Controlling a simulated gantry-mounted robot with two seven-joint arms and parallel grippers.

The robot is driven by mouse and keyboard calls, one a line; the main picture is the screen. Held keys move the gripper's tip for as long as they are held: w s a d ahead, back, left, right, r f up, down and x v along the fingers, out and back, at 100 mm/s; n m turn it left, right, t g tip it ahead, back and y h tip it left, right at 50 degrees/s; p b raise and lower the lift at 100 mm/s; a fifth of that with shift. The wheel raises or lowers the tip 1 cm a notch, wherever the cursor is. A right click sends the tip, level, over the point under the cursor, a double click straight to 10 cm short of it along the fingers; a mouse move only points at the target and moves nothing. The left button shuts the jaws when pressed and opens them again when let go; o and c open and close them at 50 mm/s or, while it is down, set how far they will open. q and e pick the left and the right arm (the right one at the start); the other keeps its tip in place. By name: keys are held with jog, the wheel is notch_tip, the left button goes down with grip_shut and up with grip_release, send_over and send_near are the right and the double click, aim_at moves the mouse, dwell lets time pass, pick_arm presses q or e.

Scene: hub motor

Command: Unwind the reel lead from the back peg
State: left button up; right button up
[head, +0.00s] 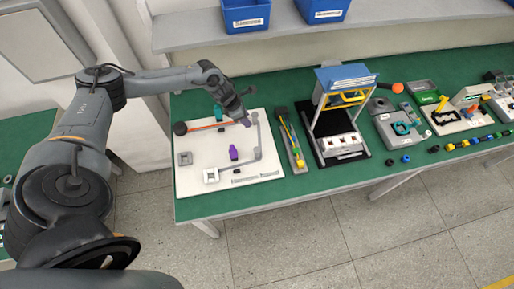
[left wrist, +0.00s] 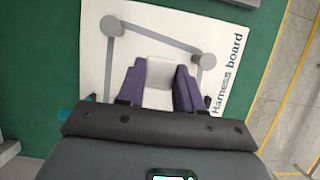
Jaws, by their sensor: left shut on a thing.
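The white harness board (head: 190,187) lies on the green bench. A dark round reel (head: 180,128) sits at its back left, and an orange lead (head: 203,127) runs right from it toward my left gripper (head: 246,122). That gripper is over the board's back right. In the left wrist view its purple fingers (left wrist: 160,88) are shut on a pale block-like piece (left wrist: 158,75). Whether the lead joins this piece is hidden. Grey round posts or discs show on the board, one near the gripper (head: 255,115); the wrist view shows another (left wrist: 112,25). I cannot tell whether the lead is around one.
A purple piece (head: 233,152) and a square grey fixture (head: 211,175) are on the board. A tray of tools (head: 298,160) and a black-based stand (head: 338,155) stand to the right. Blue bins (head: 246,14) are on the shelf behind. The board's front is mostly clear.

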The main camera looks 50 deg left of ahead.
pick_arm(q)
jog(key=s+a+p, duration=0.2)
jog(key=s+a, duration=0.1)
jog(key=s, duration=0.6)
jog(key=s+a+p, duration=0.2)
jog(key=s+a, duration=0.1)
jog(key=s, duration=0.7)
jog(key=shift+s, duration=0.15)
dwell(0.4)
